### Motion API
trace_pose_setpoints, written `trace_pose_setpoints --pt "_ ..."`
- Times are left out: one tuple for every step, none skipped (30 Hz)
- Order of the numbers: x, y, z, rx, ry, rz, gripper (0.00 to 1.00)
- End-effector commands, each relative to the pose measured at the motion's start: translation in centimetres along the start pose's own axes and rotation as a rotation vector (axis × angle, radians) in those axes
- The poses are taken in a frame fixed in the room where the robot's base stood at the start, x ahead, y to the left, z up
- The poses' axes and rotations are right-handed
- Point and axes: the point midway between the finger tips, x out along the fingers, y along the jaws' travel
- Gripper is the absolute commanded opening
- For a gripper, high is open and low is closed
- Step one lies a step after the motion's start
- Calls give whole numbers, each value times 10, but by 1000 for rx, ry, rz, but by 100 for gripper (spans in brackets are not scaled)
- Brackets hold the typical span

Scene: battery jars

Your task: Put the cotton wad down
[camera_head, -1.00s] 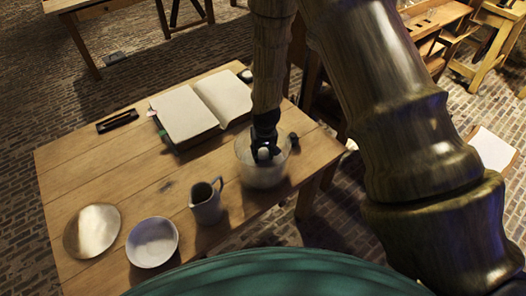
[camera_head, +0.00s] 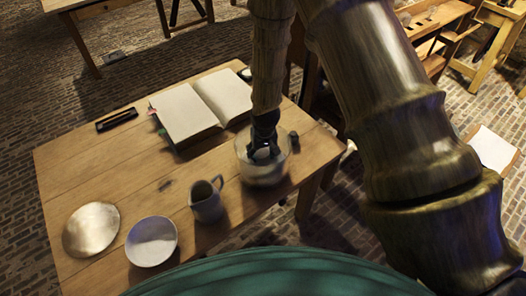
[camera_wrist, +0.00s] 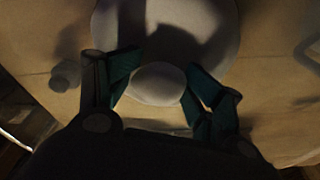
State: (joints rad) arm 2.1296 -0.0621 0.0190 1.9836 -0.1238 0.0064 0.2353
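A pale round cotton wad (camera_wrist: 158,83) sits between my gripper's two dark teal finger pads (camera_wrist: 160,88) in the wrist view. Both pads appear to touch its sides. In the head view my gripper (camera_head: 264,153) points down at the mouth of a glass jar (camera_head: 265,174) with whitish lower walls. The wad there is a small grey-white spot, partly hidden by the fingers. How deep the fingers are in the jar is hard to tell. A pale disc (camera_wrist: 190,20), seemingly the jar's inside, lies beyond the wad with a dark shadow on it.
A grey jug (camera_head: 206,202), a white bowl (camera_head: 151,242) and a round metal plate (camera_head: 91,229) stand left of the jar on the wooden table (camera_head: 110,165). An open book (camera_head: 190,112) lies behind. A small dark cylinder (camera_head: 293,139) is close to the jar's right.

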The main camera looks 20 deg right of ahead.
Motion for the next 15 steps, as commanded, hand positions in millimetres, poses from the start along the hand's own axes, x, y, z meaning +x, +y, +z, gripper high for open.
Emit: trace_pose_setpoints --pt "5 0 7 -1 -13 0 58" --pt "5 0 7 -1 -13 0 58" --pt "5 0 7 -1 -13 0 58" --pt "5 0 7 -1 -13 0 58" --pt "5 0 7 -1 -13 1 58" --pt "4 0 7 -1 -14 1 58" --pt "4 0 7 -1 -13 1 58" --pt "4 0 7 -1 -13 1 58" --pt "4 0 7 -1 -13 1 58" --pt "4 0 7 -1 -13 1 58" --pt "4 0 7 -1 -13 1 58" --pt "3 0 6 -1 -12 1 58" --pt "3 0 6 0 -12 1 58" --pt "3 0 6 0 -12 1 58" --pt "3 0 6 0 -12 1 58"
